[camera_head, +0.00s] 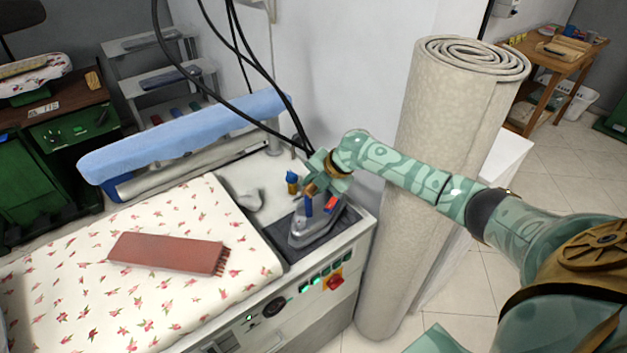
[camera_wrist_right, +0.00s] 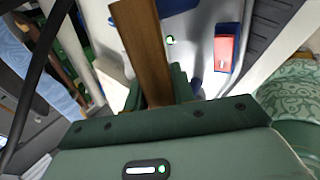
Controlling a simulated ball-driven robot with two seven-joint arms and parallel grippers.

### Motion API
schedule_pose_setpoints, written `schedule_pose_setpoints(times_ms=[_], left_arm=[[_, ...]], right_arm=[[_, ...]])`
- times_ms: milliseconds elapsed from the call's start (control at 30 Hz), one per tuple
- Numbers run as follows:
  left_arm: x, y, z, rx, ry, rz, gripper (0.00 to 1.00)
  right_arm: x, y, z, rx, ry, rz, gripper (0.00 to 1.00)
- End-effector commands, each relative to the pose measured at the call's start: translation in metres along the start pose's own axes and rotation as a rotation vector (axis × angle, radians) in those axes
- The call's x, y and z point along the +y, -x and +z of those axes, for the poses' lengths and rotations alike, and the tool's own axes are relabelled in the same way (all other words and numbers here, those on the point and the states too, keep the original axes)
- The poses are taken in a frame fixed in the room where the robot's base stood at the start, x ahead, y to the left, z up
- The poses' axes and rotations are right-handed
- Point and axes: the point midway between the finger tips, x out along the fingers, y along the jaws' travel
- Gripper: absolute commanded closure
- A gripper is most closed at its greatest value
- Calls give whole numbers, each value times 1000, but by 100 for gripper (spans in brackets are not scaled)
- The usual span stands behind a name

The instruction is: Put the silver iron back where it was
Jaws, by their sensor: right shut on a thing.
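The silver iron (camera_head: 316,232), with blue and red parts, sits on or just above the dark rest pad (camera_head: 282,226) at the right end of the ironing station; I cannot tell if it touches. My right gripper (camera_head: 316,184) reaches in from the right and is shut on the iron's brown handle. In the right wrist view the brown handle (camera_wrist_right: 143,45) stands between the green fingers of the gripper (camera_wrist_right: 158,90), with the iron's pale body and red button (camera_wrist_right: 224,50) beyond. My left gripper is not in view.
A floral padded board (camera_head: 100,305) bears a red-brown brush (camera_head: 168,252). A blue sleeve board (camera_head: 185,135) lies behind. Black cables (camera_head: 262,75) hang near my gripper. A tall rolled carpet (camera_head: 425,130) stands close under my right arm. Control buttons (camera_head: 315,285) line the station's front.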

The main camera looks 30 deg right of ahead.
Motion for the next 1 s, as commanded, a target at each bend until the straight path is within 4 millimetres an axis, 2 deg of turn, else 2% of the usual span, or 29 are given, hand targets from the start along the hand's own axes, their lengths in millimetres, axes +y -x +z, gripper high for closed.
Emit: schedule_pose_setpoints(times_ms=[300,333,400,733,867,1000], left_arm=[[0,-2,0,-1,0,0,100],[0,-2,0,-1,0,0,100],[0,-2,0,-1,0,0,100],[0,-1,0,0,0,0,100],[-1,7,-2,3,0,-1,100],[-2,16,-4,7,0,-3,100]], right_arm=[[0,-6,2,-3,-1,14,100],[-6,-9,0,-1,0,1,66],[-6,-9,0,-1,0,1,53],[-6,-4,1,-3,1,1,53],[-5,18,1,-4,2,1,53],[-5,52,1,-4,4,1,53]])
